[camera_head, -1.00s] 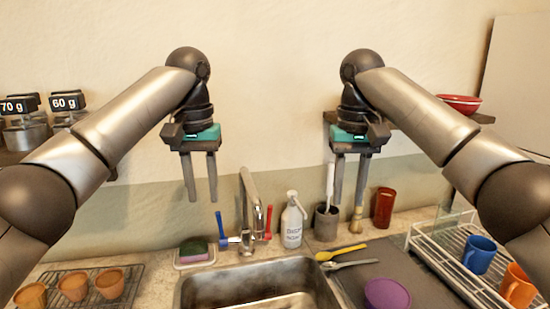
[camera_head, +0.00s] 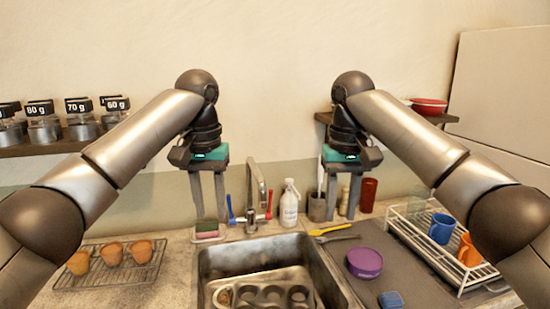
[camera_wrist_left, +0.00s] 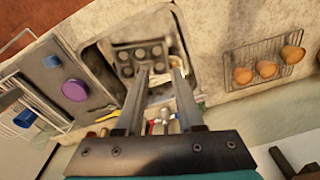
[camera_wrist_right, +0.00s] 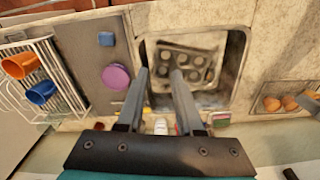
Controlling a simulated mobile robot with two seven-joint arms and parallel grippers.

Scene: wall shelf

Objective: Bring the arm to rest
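My left gripper (camera_head: 209,217) hangs pointing down in front of the wall, to the left of the faucet. Its two fingers are apart with nothing between them; they also show apart in the left wrist view (camera_wrist_left: 160,72). My right gripper (camera_head: 340,216) hangs pointing down to the right of the soap bottle, in front of the grey utensil cup. Its fingers are apart and empty, as the right wrist view (camera_wrist_right: 161,72) also shows. Both arms are raised and bent in similar, mirrored poses.
The sink (camera_head: 211,256) holds a muffin tin (camera_head: 268,296). A rack with clay pots (camera_head: 112,254) stands left. A purple bowl (camera_head: 364,263) and blue item (camera_head: 391,300) lie right, beside a dish rack (camera_head: 424,238) with mugs. Wall shelves hold weighted jars (camera_head: 82,128) and a red bowl (camera_head: 429,106).

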